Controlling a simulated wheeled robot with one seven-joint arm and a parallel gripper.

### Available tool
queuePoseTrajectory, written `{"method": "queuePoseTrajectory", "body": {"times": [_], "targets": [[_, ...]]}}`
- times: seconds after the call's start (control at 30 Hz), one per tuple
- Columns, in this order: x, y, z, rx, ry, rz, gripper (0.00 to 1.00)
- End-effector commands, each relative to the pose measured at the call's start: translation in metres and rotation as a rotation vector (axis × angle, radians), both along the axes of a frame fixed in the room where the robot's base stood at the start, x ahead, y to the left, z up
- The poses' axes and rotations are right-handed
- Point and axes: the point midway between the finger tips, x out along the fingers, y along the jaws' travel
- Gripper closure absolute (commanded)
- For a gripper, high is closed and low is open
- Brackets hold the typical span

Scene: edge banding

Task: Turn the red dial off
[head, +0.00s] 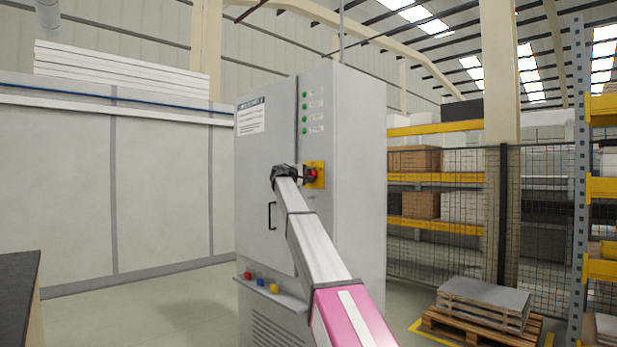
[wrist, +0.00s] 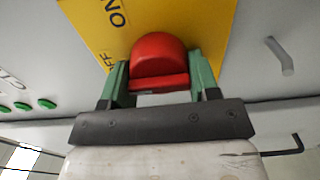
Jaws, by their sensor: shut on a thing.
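The red dial (wrist: 158,62) sits on a yellow plate marked ON and OFF (wrist: 100,22) in the wrist view. In the head view the red dial (head: 311,173) and its yellow plate (head: 319,183) are on the front of the grey cabinet, partly hidden by my arm. My gripper (wrist: 160,78) has its two green fingers on either side of the dial's raised grip and is shut on it. In the head view my gripper (head: 299,171) is at the plate, its fingers too small to make out.
The grey cabinet (head: 353,130) carries green lights (head: 305,106), a black handle (head: 271,215) and coloured buttons (head: 261,282) on a low ledge. A dark-topped table (head: 18,290) stands at the left. A pallet of boards (head: 484,305) and racks are at the right.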

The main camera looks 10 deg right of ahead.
Motion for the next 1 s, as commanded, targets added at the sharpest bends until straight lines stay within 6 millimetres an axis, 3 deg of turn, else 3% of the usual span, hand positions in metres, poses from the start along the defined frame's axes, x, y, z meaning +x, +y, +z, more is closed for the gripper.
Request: {"method": "queuePoseTrajectory", "body": {"times": [0.43,0.47,0.5,0.53,1.0], "targets": [[0.0002,0.0008,-0.0007,-0.005,0.009,0.001,0.68],[0.0002,0.0008,-0.0007,-0.005,0.009,0.001,0.35],[0.0002,0.0008,-0.0007,-0.005,0.009,0.001,0.22],[0.0001,0.0007,-0.0006,-0.005,0.009,0.001,0.19],[-0.0062,0.0081,-0.0004,-0.005,0.006,0.001,0.19]]}}
